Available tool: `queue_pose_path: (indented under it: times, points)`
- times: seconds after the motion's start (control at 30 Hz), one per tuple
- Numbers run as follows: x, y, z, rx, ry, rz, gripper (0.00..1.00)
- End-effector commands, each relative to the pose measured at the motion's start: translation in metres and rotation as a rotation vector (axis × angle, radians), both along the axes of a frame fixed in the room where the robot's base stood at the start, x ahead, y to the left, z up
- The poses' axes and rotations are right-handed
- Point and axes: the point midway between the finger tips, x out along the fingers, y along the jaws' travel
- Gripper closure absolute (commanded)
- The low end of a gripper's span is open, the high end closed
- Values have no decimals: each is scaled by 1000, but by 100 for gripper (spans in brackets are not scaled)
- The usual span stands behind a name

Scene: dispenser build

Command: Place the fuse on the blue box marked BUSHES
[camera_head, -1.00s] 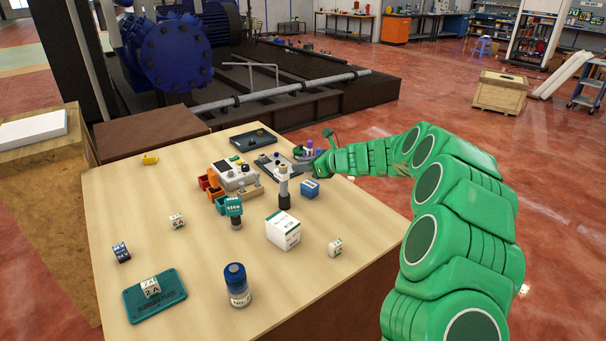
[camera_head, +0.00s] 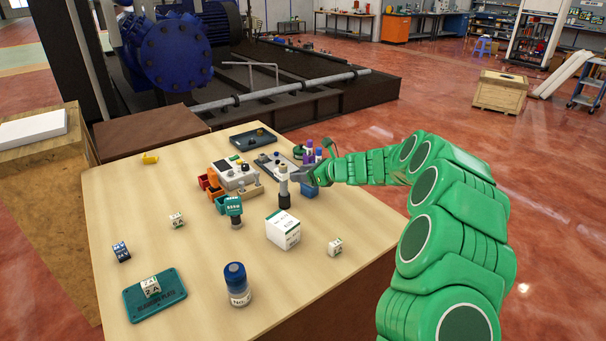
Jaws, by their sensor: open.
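A small blue box (camera_head: 310,193) stands on the table right of centre; my gripper partly covers it, and its lettering is too small to read. My gripper (camera_head: 299,175) is open, with its fingers pointing left, just above and beside the blue box. An upright cylinder with a pale top and dark base (camera_head: 284,192) stands just left of the fingers, with no clear grasp on it. I cannot tell for certain which object is the fuse. A small white block marked 2 A (camera_head: 151,287) sits on a teal plate (camera_head: 172,295) at the front left.
A white carton (camera_head: 283,231), a blue-capped bottle (camera_head: 237,285) and a teal-topped item (camera_head: 233,207) stand in front. Purple-capped cylinders (camera_head: 308,152) stand behind my gripper. A grey device (camera_head: 235,173) is left of it. The table's left middle is mostly clear.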

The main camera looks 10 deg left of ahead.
Motion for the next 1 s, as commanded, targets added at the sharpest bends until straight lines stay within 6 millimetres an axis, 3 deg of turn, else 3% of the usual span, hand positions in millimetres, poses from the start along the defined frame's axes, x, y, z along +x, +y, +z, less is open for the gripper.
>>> queue_pose_path:
  times: [0.27, 0.7, 1.0]
  points:
    - [-4, -11, 8, 1, -1, -1, 50]
    - [-30, -74, 37, 1, -2, -3, 50]
    - [-41, -100, 47, -1, 1, -1, 50]
